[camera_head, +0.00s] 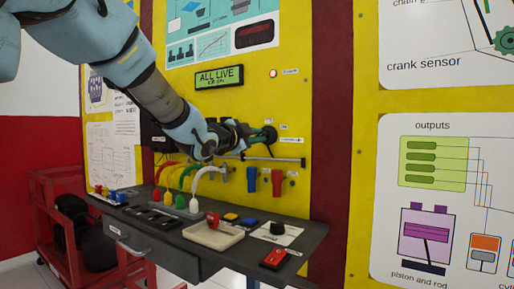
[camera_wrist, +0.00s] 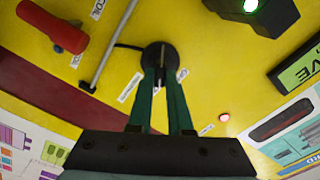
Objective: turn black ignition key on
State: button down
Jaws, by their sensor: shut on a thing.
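The black ignition key sits in a round black switch (camera_head: 271,134) on the yellow panel, at the right end of my gripper in the head view. In the wrist view the round switch (camera_wrist: 158,48) is at the top centre, with the thin key standing up from its middle between my fingertips. My gripper (camera_wrist: 160,76) is shut on the key, its two green fingers reaching the switch face. In the head view my gripper (camera_head: 258,135) comes in from the left. The fingers hide part of the key, so its exact turn angle is hard to tell.
A display (camera_head: 219,77) reads "ALL LIVE", with a lit red lamp (camera_head: 273,73) to its right. A metal rod (camera_wrist: 108,45) runs close to the switch. Blue (camera_head: 252,180) and red (camera_head: 277,182) handles hang below. A dark shelf (camera_head: 312,233) juts out underneath.

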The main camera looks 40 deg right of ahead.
jog(key=shift+m, duration=0.3)
jog(key=c, duration=0.8)
grip_release()
jog(key=shift+c, duration=0.2)
jog(key=b+v, duration=0.2)
jog(key=v, duration=0.9)
